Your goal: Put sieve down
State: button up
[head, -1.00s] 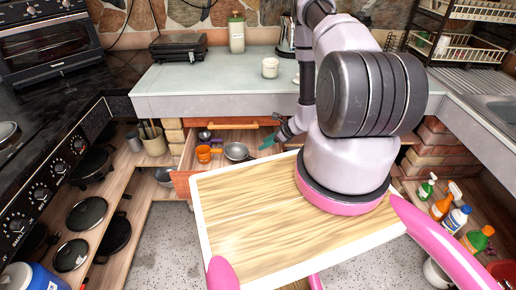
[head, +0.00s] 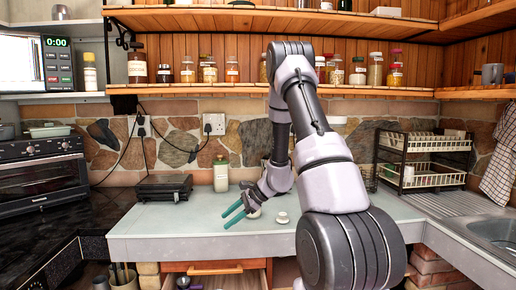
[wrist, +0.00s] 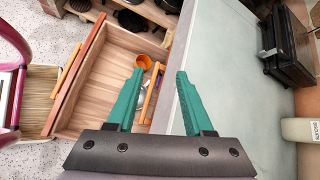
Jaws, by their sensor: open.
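My gripper (head: 224,221) has teal fingers and is open and empty, above the front part of the counter in the head view. In the wrist view my gripper (wrist: 160,72) points down past the counter edge, over an open wooden drawer (wrist: 108,72). A small grey metal item (wrist: 140,88), perhaps the sieve, lies in the drawer, partly hidden behind the left finger. An orange cup (wrist: 146,61) and a wooden-coloured handle (wrist: 151,92) lie beside it. The head view shows only the drawer's orange handle (head: 215,269) and a little of its inside.
The counter (head: 150,219) carries a black grill (head: 164,187), a lidded jar (head: 220,173) and a small white jar (head: 281,218). A dish rack (head: 425,160) stands at the right. The left front of the counter is clear.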

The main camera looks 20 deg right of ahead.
jog(key=s+a+r+n+g+h, duration=0.15)
jog(key=s+r+n, duration=0.3)
jog(key=r, duration=0.55)
jog(key=s+a+r+n+t, duration=0.1)
jog(key=s+a+r+n, duration=0.3)
jog(key=r, duration=0.6)
jog(key=s+d+r+n+t+h, duration=0.1)
jog(key=s+d+r+n+h, duration=0.1)
jog(key=s+r, duration=0.4)
jog(key=s+d+r+n+t+h, duration=0.2)
jog(key=s+r, duration=0.3)
jog(key=s, duration=0.7)
jog(key=shift+s+d+r+n+h, duration=0.2)
jog(key=shift+d+r+n+h, duration=0.25)
jog(key=shift+h, duration=0.2)
jog(key=shift+t, duration=0.25)
